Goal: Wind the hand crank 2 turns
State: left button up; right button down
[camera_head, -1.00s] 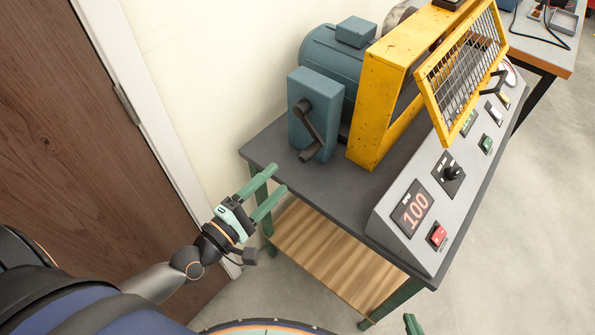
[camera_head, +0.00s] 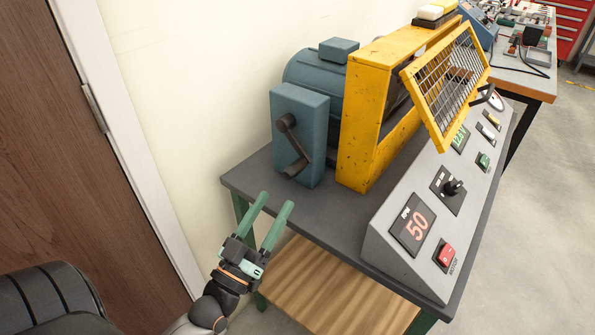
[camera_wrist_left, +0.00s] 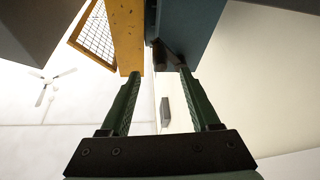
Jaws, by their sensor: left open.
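The dark hand crank (camera_head: 295,146) is on the front face of a blue-grey box (camera_head: 315,120) on the bench. Its arm slants down and right from the hub, with the handle at the lower end. My left gripper (camera_head: 277,200) is open and empty, its two green fingers pointing up toward the crank from below, apart from it. In the left wrist view the open fingers (camera_wrist_left: 160,73) frame the dark crank (camera_wrist_left: 162,54), which is partly hidden against the box (camera_wrist_left: 190,25). My right gripper is not in view.
The grey bench (camera_head: 330,215) also carries a yellow frame (camera_head: 365,130) with a tilted mesh guard (camera_head: 447,85) and a sloped control panel (camera_head: 385,245) with a display reading 50. A wall and brown door (camera_head: 60,170) stand left. Another bench is at far right.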

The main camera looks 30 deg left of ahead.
aim_at(289, 179)
pick_arm(q)
jog(key=x, duration=0.9)
jog(key=shift+w, duration=0.2)
jog(key=shift+c, duration=0.4)
grip_shut()
dwell(0.7)
